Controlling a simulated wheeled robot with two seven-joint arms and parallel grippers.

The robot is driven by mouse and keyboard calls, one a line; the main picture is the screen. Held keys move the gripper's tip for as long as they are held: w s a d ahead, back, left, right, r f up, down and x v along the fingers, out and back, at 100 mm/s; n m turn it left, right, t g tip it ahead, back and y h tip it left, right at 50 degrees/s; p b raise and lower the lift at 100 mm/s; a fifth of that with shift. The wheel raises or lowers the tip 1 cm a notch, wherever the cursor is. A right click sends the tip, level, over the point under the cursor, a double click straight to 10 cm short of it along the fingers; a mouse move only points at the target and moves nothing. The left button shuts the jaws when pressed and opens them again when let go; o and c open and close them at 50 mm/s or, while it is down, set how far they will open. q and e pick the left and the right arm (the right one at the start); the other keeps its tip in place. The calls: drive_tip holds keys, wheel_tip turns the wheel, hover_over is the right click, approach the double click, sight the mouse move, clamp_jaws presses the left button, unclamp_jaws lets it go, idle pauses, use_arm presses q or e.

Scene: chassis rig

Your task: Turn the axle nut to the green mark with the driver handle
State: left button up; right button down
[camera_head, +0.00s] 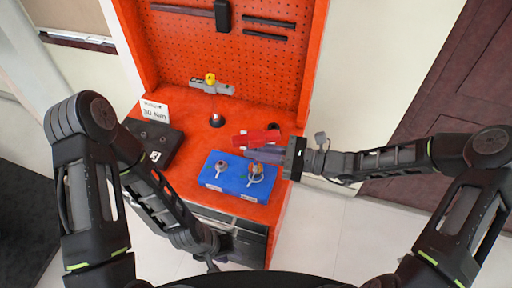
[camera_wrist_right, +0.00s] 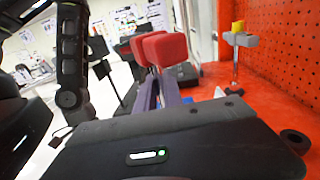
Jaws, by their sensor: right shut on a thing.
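A blue block (camera_head: 232,184) lies on the orange bench with two round fittings on top. The left fitting (camera_head: 220,167) has a pale ring, and the right fitting (camera_head: 256,179) has a ring and an orange part. A tiny green spot (camera_head: 243,176) shows between them; I cannot tell which nut it marks. In the right wrist view, red parts (camera_wrist_right: 165,49) show at the finger ends; the grip between is hidden. My left gripper (camera_head: 211,262) is low before the bench, its jaws unclear.
A red perforated panel (camera_head: 225,50) with hung tools stands behind the bench. A grey bracket with a yellow part (camera_head: 210,78) stands before it. A dark box (camera_head: 155,140) and a white sign (camera_head: 154,110) are at left.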

drive_tip(key=shift+s+a+r+m+t+h+p, duration=0.1)
drive_tip(key=shift+m+t+h+p, duration=0.45)
drive_tip(key=shift+m+t, duration=0.65)
drive_tip(key=shift+m+t+h+p, duration=0.45)
drive_tip(key=shift+m+t+h, duration=0.3)
drive_tip(key=shift+t, duration=0.85)
drive_tip(key=m+t+h, duration=0.1)
drive_tip(key=m+t, duration=0.1)
drive_tip(key=m+t+h, duration=0.2)
drive_tip(key=shift+s+a+h, duration=0.1)
drive_tip(key=shift+a+h, duration=0.05)
drive_tip(key=shift+h, duration=0.15)
drive_tip(key=m+t+h, duration=0.2)
drive_tip(key=h, duration=0.1)
drive_tip(key=m+t+h, duration=0.1)
drive_tip(key=shift+f, duration=0.25)
drive_tip(key=shift+d+r+m+h, duration=0.1)
drive_tip(key=shift+d+m+h, duration=0.15)
drive_tip(key=shift+m+h, duration=0.4)
drive_tip(key=shift+a+n, duration=0.1)
drive_tip(key=shift+n, duration=0.3)
drive_tip(key=shift+r+n+y, duration=0.1)
drive_tip(key=shift+n+y, duration=0.4)
drive_tip(key=shift+y, duration=0.25)
drive_tip(key=shift+a+r, duration=0.1)
